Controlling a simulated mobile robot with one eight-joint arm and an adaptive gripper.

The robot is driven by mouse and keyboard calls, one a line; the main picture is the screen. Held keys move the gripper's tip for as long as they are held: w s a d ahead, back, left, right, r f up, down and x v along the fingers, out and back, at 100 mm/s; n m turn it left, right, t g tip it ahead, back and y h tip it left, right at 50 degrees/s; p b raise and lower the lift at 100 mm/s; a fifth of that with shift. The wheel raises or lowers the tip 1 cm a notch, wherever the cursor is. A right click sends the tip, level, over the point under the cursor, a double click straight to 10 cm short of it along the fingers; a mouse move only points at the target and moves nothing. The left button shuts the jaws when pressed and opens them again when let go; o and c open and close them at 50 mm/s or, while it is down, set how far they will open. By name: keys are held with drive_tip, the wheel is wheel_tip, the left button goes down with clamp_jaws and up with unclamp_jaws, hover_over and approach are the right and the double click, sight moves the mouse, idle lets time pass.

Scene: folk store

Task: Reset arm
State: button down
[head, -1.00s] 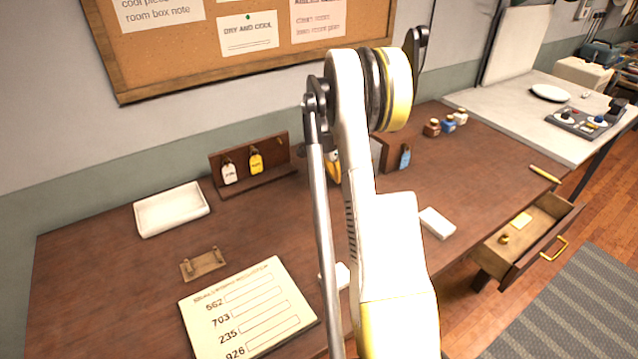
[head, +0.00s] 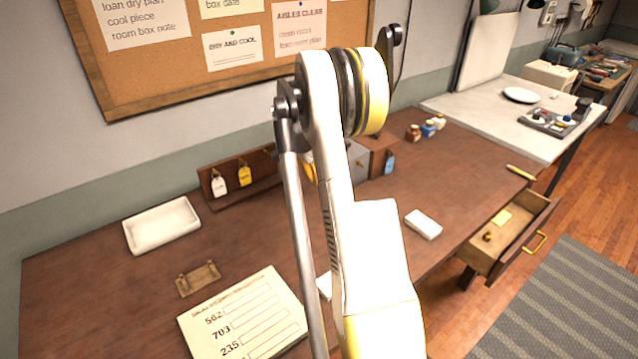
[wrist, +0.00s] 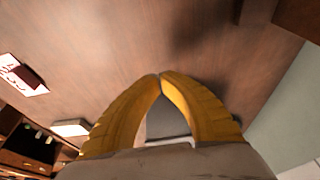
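My arm (head: 365,240) rises through the middle of the head view and bends away over the brown desk (head: 100,270). My gripper (wrist: 160,76) shows in the wrist view. Its two yellow fingers meet at the tips above the desk surface, and nothing is visible held between the tips. In the head view my gripper is mostly hidden behind the arm; only a bit of yellow shows beside it.
A white tray (head: 162,226), a key-tag rack (head: 240,181), a small wooden holder (head: 198,278) and a register sheet (head: 245,318) lie on the left. A white box (head: 423,224) lies right of my arm. A drawer (head: 510,235) stands open at the right. Small bottles (head: 428,128) stand behind.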

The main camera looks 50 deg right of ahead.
drive_tip(key=v, duration=0.1)
drive_tip(key=p+v, duration=0.1)
drive_tip(key=v, duration=0.3)
drive_tip(key=shift+s+d+r, duration=0.1)
drive_tip(key=shift+d+r, duration=0.15)
drive_tip(key=shift+r, duration=0.1)
